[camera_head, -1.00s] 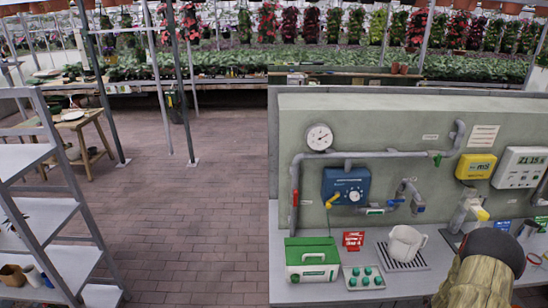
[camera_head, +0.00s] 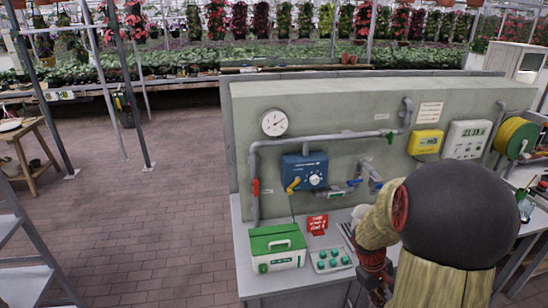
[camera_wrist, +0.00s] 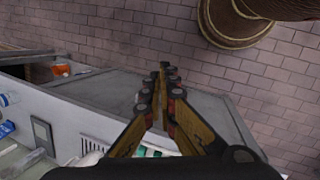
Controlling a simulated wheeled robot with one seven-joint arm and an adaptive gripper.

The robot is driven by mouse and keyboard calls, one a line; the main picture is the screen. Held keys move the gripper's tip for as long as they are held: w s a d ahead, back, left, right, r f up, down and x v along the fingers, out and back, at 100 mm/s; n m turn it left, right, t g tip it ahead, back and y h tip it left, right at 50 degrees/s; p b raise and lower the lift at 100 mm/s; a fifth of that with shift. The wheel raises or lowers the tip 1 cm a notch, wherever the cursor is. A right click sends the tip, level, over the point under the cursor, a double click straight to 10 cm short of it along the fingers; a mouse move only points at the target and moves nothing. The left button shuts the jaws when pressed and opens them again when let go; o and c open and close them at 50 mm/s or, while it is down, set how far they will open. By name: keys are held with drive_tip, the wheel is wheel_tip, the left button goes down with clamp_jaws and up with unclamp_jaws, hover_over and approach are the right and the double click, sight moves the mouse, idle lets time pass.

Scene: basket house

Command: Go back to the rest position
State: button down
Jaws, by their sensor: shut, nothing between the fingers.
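My gripper (camera_wrist: 162,80) shows in the wrist view with its two yellow-brown fingers meeting at the tips, shut and empty. It is over the edge of a grey surface (camera_wrist: 205,108), with brick floor beyond. In the head view my arm, with a large black joint, is at the lower right in front of the grey bench (camera_head: 242,240); my fingertips cannot be made out there. A green and white box (camera_head: 277,250) and a tray of green knobs (camera_head: 331,260) stand on the bench left of my arm. The arm hides the bench to their right.
A grey panel (camera_head: 355,110) behind the bench carries pipes, a round gauge (camera_head: 275,123), a blue control box (camera_head: 304,171) and a yellow meter (camera_head: 425,142). A grey shelf rack (camera_head: 25,275) is at the left edge. The brick floor (camera_head: 150,220) between is clear.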

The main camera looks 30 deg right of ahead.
drive_tip(key=a+r+t+y+b, duration=0.1)
drive_tip(key=a+r+t+b, duration=0.1)
drive_tip(key=a, duration=0.8)
drive_tip(key=a+r+t+y+b, duration=0.1)
drive_tip(key=a+r+t+b, duration=0.2)
drive_tip(key=a+r, duration=0.4)
drive_tip(key=a+r+t+b, duration=0.3)
drive_tip(key=a+r+b, duration=0.1)
drive_tip(key=a, duration=1.1)
drive_tip(key=shift+r+y, duration=0.25)
drive_tip(key=shift+y, duration=0.15)
drive_tip(key=c, duration=2.6)
unclamp_jaws()
drive_tip(key=shift+s, duration=0.1)
